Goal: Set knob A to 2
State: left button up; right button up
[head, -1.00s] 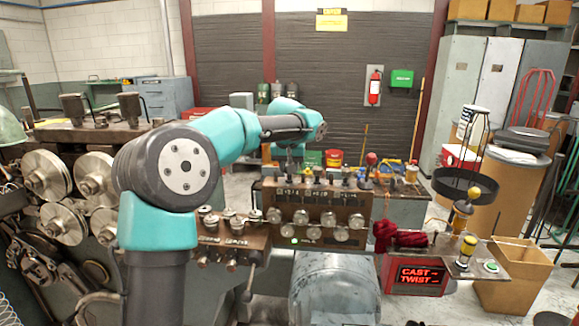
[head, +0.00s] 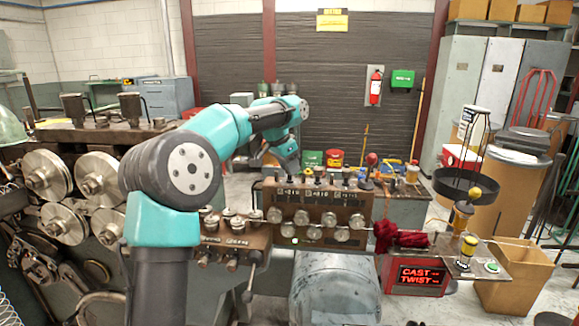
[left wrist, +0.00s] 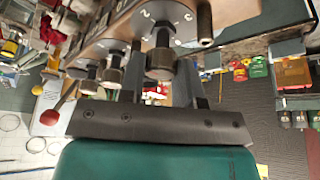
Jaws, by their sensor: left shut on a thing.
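The control box (head: 322,213) has a row of small upright metal knobs along its top, above dark windows with white digits that are too small to read. Round silver knobs cover its front. I cannot read which knob is A. My left gripper (head: 262,160) is low at the left end of the box's top, tilted, its fingertips hard to make out. In the left wrist view the gripper (left wrist: 161,84) has a finger on each side of a dark cylindrical knob (left wrist: 160,62) and is shut on it. More knobs (left wrist: 112,72) stand in line to the left. The right gripper is out of view.
A lower panel (head: 232,240) with more knobs and levers adjoins at left. A red cloth (head: 398,237) and a lit CAST/TWIST sign (head: 421,275) are to the right. A rounded metal housing (head: 335,288) fills the front.

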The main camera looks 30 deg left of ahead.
pick_arm(q)
jog(key=shift+m, duration=0.6)
jog(key=shift+h, duration=0.3)
jog(key=o, duration=0.9)
jog(key=v, duration=1.7)
jog(key=shift+w+r, duration=0.1)
jog(key=shift+r, duration=0.2)
